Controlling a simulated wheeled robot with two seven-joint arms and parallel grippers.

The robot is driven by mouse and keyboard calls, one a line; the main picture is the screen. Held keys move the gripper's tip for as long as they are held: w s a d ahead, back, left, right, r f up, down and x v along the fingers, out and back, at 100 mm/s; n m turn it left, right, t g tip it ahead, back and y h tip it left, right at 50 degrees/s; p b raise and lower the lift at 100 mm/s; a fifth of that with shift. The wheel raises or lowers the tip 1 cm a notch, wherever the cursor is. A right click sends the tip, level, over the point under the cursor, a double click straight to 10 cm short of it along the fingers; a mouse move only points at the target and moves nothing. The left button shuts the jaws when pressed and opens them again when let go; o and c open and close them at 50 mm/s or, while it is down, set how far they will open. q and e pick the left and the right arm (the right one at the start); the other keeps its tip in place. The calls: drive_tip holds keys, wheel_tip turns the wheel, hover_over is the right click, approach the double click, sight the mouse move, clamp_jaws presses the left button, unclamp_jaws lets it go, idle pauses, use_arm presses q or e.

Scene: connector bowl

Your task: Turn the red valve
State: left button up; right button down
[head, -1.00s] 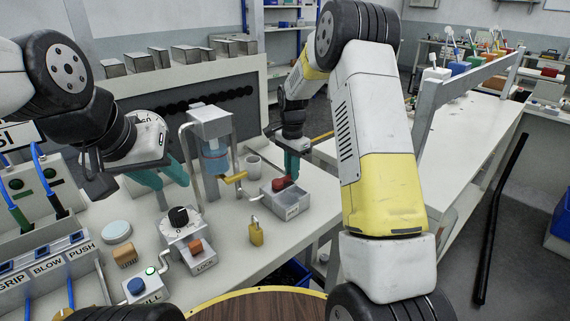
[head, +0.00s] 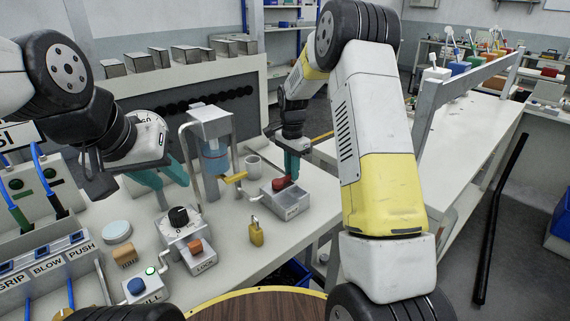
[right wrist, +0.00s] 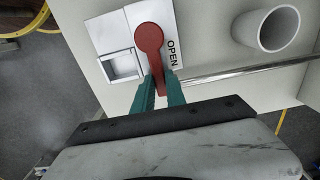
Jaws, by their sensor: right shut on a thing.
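The red valve (head: 281,183) is a red lever handle on top of a grey box (head: 291,206) on the bench. In the right wrist view the red valve (right wrist: 150,38) has a round head, with its handle running down between my fingers beside the word OPEN. My right gripper (right wrist: 160,86) has its teal fingers on both sides of the handle and is shut on it. In the head view my right gripper (head: 291,166) points down at the box. My left gripper (head: 168,176) hangs over the left part of the bench, its teal fingers apart and empty.
A white cup (right wrist: 277,29) stands close to the valve box. A brass padlock (head: 256,232), a dial box (head: 181,222) and a press-like stand (head: 211,130) are on the bench (head: 265,258). A metal rod runs close beside my right fingers in the wrist view.

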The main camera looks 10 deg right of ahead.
drive_tip(key=shift+r+m, duration=0.1)
drive_tip(key=shift+m, duration=0.2)
idle(0.4)
drive_tip(key=s+m, duration=0.1)
drive_tip(key=m, duration=0.1)
drive_tip(key=s+m, duration=0.1)
drive_tip(key=m, duration=0.1)
drive_tip(key=shift+s+d, duration=0.1)
drive_tip(key=shift+d, duration=0.3)
drive_tip(key=s+m, duration=0.1)
drive_tip(key=m, duration=0.1)
drive_tip(key=s+m, duration=0.1)
drive_tip(key=shift+m, duration=0.4)
drive_tip(key=m, duration=0.1)
drive_tip(key=s+m, duration=0.1)
drive_tip(key=m, duration=0.1)
drive_tip(key=s+a+m, duration=0.1)
drive_tip(key=m, duration=0.1)
drive_tip(key=shift+s, duration=0.25)
drive_tip(key=shift+s+a+m, duration=0.25)
drive_tip(key=shift+m, duration=0.5)
drive_tip(key=shift+s+a+m, duration=0.25)
drive_tip(key=shift+a+m, duration=0.05)
drive_tip(key=shift+m, duration=0.5)
drive_tip(key=shift+s+a+m, duration=0.25)
drive_tip(key=shift+m, duration=0.5)
drive_tip(key=c, duration=1.4)
unclamp_jaws()
drive_tip(key=shift+o, duration=0.2)
